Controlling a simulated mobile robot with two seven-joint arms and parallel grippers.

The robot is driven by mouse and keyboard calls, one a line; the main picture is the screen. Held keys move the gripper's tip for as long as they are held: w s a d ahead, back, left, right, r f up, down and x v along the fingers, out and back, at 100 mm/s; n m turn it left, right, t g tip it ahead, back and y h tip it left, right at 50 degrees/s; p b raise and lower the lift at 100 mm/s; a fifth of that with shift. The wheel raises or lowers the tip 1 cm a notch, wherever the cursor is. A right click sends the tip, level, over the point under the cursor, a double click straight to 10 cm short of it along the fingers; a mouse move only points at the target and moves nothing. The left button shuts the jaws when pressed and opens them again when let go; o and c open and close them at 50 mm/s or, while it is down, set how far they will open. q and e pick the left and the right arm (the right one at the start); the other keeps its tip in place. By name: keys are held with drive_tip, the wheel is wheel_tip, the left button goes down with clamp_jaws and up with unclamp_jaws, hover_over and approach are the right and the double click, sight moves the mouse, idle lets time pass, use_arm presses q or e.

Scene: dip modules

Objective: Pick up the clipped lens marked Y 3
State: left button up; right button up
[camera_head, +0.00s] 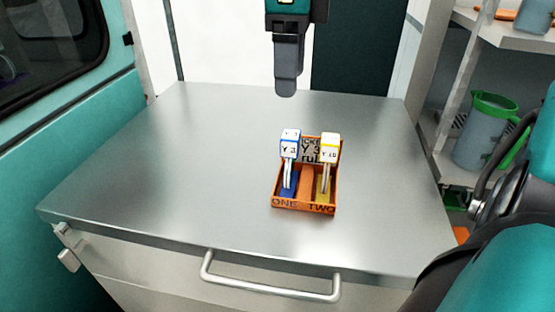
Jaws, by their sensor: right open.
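An orange box (305,208) stands on the metal worktop, with ONE and TWO on its front. On its left side, a white block with blue edges (290,148) stands on pale prongs over a blue base (289,183). Its small marking looks like Y 3. On the right, a similar white block with yellow edges (329,150) stands over a yellow base (323,187); its marking starts with Y, the rest is unclear. My right gripper (286,92) hangs open and empty above and behind the box, pointing down, seen edge-on. My left gripper is out of view.
The metal worktop (170,170) is clear around the box. Its front has a bar handle (270,283). The box's back panel (311,148) bears lettering, partly hidden. Shelves at the right hold a grey and green jug (483,135). My arm fills the lower right.

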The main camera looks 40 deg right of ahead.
sight(291, 134)
drive_tip(key=f, duration=1.2)
drive_tip(key=shift+s, duration=0.2)
drive_tip(key=shift+c, duration=0.4)
clamp_jaws()
